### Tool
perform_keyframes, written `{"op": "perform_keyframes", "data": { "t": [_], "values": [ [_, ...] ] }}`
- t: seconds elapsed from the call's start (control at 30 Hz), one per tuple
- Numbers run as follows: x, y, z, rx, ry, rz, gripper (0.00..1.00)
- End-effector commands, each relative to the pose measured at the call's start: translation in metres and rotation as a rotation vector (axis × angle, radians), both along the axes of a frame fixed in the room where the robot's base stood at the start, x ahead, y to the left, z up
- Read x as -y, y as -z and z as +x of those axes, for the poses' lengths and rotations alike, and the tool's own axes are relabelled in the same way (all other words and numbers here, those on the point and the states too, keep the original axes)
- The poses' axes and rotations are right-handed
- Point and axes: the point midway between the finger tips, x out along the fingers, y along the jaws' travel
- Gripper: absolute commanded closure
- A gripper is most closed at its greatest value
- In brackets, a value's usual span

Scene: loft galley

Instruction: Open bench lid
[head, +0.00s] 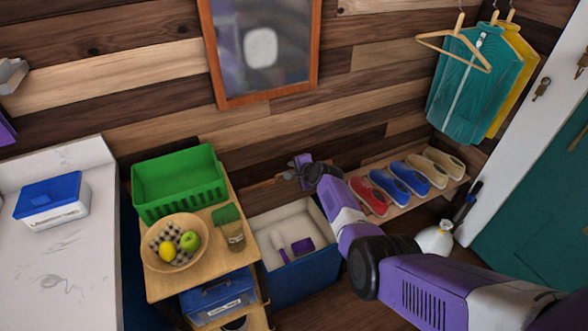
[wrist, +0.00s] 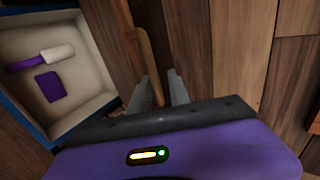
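The bench (head: 300,278) is a blue box with a pale inside, standing open against the plank wall. A purple-and-white tool and a purple block lie inside it; the open box also shows in the wrist view (wrist: 85,118). The brown wooden lid (head: 268,193) stands raised, roughly upright, at the back of the box. In the wrist view the lid's edge shows as a narrow tan strip (wrist: 143,60) running down between my fingers. My gripper (wrist: 163,90) is at the lid's upper right in the head view (head: 302,168). Its fingers are apart, around the strip, with a gap visible on the right.
A wooden stand (head: 210,284) left of the bench holds a green basket (head: 178,183), a fruit bowl (head: 185,262) and a jar (head: 235,238). A shoe rack (head: 435,190) is to the right. A framed mirror (head: 265,50) hangs above.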

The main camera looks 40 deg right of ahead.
Motion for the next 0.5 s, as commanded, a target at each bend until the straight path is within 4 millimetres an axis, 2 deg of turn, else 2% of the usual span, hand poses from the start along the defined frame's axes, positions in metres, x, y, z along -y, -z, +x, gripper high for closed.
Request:
{"op": "perform_keyframes", "data": {
  "t": [0.03, 0.27, 0.5],
  "values": [
    [-0.001, 0.007, -0.004, -0.011, 0.000, 0.005, 0.68],
    [-0.002, 0.007, -0.006, -0.013, -0.002, 0.005, 0.68],
    [-0.007, -0.008, -0.021, -0.010, -0.001, 0.005, 0.68]
  ]
}}
